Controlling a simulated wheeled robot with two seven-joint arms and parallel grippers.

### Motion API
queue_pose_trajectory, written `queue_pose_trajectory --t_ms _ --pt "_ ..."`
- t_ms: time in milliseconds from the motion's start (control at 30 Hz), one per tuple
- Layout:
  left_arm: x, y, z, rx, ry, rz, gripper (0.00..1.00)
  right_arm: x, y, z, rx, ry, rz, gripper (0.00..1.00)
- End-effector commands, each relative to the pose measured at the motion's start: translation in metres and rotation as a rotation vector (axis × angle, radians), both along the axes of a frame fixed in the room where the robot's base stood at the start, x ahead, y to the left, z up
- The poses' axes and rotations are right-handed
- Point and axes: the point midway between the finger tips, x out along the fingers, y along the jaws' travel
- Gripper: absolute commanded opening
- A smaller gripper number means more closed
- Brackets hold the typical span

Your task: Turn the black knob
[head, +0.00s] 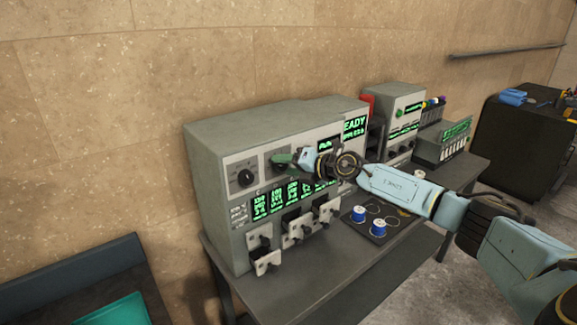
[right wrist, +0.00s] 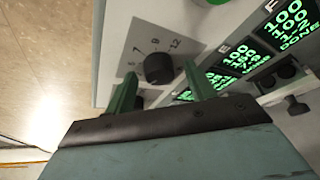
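How deep the tips reach along the knob I cannot tell. My left gripper is not in view.
Green displays (head: 260,205) and several levers (head: 266,262) lie below the dials. Blue-and-white spools (head: 378,227) stand on a dark mat in front of the machine. A smaller grey machine (head: 398,105) stands to the right. A teal bin (head: 115,310) is at lower left.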

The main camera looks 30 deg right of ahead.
Motion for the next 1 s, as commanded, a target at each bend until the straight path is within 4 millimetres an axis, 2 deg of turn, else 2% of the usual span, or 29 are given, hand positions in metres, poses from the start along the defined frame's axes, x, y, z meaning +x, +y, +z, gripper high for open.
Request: queue_pose_trajectory --t_ms 233,367,767,1000 --pt "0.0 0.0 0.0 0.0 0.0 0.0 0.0 -0.002 -0.001 0.001 0.0 -0.002 0.0 0.55" --pt "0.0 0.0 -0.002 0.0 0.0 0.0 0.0 -0.011 -0.006 0.004 -0.002 -0.002 -0.002 0.55" --pt "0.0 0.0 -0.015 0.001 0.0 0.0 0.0 -0.076 -0.029 0.021 -0.004 0.004 0.001 0.55" --pt "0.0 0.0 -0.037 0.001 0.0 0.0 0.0 -0.106 -0.043 0.028 -0.004 0.001 -0.002 0.55"
